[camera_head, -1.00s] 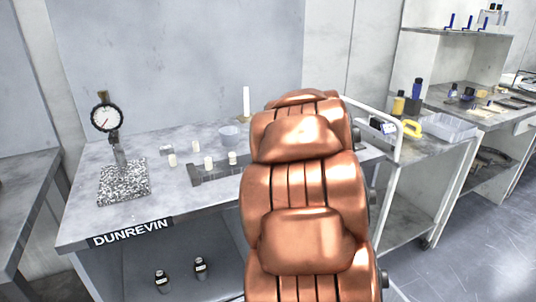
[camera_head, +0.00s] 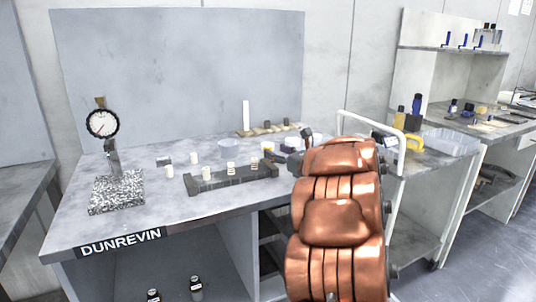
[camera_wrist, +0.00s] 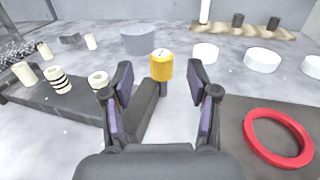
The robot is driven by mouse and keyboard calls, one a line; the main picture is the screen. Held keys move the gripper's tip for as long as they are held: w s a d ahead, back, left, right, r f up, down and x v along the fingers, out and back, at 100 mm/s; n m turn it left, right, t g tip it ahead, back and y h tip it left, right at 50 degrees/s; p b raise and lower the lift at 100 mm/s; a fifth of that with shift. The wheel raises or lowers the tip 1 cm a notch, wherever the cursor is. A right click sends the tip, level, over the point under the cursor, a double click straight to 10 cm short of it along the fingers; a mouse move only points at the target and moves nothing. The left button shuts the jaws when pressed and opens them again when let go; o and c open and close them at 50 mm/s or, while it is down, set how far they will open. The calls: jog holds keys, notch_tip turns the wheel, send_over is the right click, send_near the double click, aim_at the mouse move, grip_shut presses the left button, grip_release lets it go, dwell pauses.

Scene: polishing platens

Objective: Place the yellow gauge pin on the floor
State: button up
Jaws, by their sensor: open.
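The yellow gauge pin (camera_wrist: 162,66) stands upright with a dark stem below its yellow head, at the near middle of the wrist view. It shows small in the head view (camera_head: 268,147), near the right end of the dark rack (camera_head: 208,184). I cannot tell whether its stem sits in the rack or behind it. My gripper (camera_wrist: 160,80) is open, its two fingers on either side of the pin in the picture and not closed on it. In the head view my gripper (camera_head: 293,158) is just right of the pin, partly hidden by my arm. The floor (camera_head: 445,270) shows at lower right.
White pins (camera_head: 231,167) stand along the rack. A grey bowl (camera_wrist: 140,40), white discs (camera_wrist: 262,59) and a red ring (camera_wrist: 276,113) lie around. A dial gauge (camera_head: 102,124) stands at left. A white-railed cart (camera_head: 400,165) stands right of the bench.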

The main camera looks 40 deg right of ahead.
aim_at(271, 149)
jog(key=shift+w+d+f+p, duration=0.1)
jog(key=shift+w+d+p, duration=0.1)
jog(key=shift+w, duration=1.05)
jog(key=shift+w+d+p, duration=0.1)
jog(key=shift+w+p, duration=0.05)
jog(key=shift+w, duration=1.05)
jog(key=shift+c, duration=0.2)
grip_shut()
